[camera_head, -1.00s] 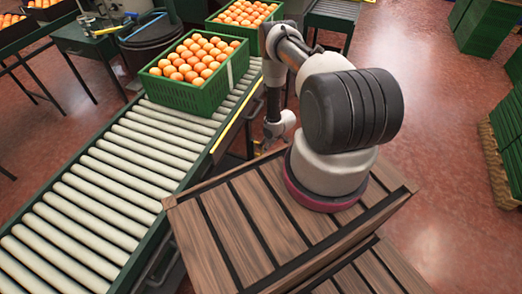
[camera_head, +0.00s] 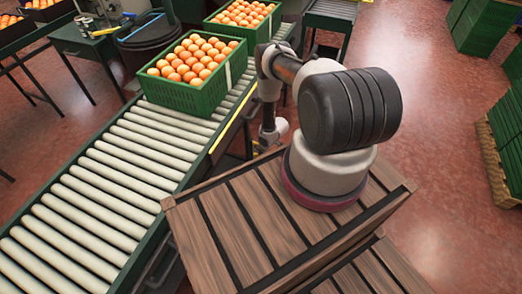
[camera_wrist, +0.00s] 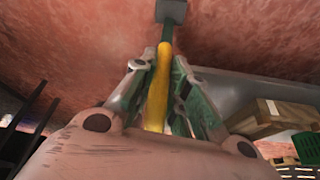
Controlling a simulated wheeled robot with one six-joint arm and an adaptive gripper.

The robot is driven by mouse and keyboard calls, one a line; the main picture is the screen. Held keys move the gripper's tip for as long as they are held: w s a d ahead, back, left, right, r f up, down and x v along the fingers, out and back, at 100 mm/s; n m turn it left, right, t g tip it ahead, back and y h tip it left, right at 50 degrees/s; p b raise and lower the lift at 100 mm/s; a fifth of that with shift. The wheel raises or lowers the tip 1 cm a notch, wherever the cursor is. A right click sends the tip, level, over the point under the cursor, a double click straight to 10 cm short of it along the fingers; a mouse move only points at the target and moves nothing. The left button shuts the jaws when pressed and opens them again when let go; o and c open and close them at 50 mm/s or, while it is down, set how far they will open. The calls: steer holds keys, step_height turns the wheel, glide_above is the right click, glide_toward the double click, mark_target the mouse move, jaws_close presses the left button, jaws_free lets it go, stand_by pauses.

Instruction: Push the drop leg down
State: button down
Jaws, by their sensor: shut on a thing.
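The drop leg (camera_wrist: 158,100) shows in the wrist view as a yellow bar with a dark green rod beyond it. The rod ends in a square grey foot (camera_wrist: 171,11) at the top of the picture. My gripper (camera_wrist: 161,66) has one finger on each side of the yellow bar and is shut on it. In the head view my forearm reaches down beside the conveyor's right edge. The gripper and the leg are hidden there.
The roller conveyor (camera_head: 95,190) carries a green crate (camera_head: 190,99) full of oranges. A second crate (camera_head: 213,27) of oranges stands behind it. My wooden-topped base is close to the conveyor's right side. Red floor (camera_head: 440,130) is open at the right, before stacked green crates (camera_head: 505,130).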

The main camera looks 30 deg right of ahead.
steer(key=shift+f, duration=2.55)
steer(key=c, duration=1.4)
jaws_free()
steer(key=shift+s+d+r, duration=0.1)
steer(key=shift+r, duration=0.25)
steer(key=v, duration=1.1)
steer(key=shift+r, duration=0.1)
